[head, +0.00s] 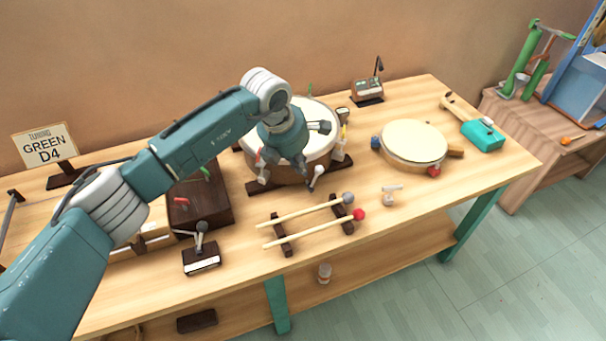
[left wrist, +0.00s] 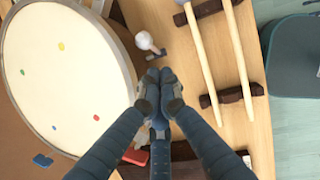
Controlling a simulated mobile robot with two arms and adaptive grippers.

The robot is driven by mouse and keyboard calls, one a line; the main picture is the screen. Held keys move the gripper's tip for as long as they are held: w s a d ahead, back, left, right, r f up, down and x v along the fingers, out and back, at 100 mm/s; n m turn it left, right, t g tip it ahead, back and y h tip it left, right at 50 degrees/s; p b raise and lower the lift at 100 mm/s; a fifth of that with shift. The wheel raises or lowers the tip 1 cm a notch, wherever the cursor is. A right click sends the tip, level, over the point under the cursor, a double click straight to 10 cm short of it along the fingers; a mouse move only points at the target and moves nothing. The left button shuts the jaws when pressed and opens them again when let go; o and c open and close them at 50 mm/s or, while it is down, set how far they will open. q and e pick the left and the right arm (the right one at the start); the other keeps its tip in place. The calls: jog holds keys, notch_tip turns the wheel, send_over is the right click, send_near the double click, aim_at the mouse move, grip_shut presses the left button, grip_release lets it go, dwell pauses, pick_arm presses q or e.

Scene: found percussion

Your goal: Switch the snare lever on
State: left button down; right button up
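The large drum (head: 320,158) with a white head stands on a dark base at the back middle of the table; its head (left wrist: 65,75) fills the left of the left wrist view. A small lever with a white knob (head: 319,171) is at the drum's front side; its knob also shows in the left wrist view (left wrist: 145,40), just beyond my fingertips. I take it to be the snare lever. My left gripper (head: 304,172) is over the drum's front edge, fingers pointing down. Its fingertips (left wrist: 160,76) are together, with nothing seen between them and apart from the knob. My right gripper is not in view.
Two mallets (head: 305,224) lie on a dark rack in front of the drum. A small stand with a lever (head: 202,257) is at the front left. A tambourine-like drum (head: 413,142) and a teal mallet-like tool (head: 482,135) lie to the right.

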pick_arm(q)
jog(key=b+v, duration=0.2)
jog(key=v, duration=0.8)
jog(key=shift+d+r, duration=0.25)
jog(key=shift+r, duration=0.05)
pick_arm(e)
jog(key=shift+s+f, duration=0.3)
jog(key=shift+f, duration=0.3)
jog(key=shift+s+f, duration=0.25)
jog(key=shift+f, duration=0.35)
pick_arm(q)
jog(key=shift+s, duration=0.2)
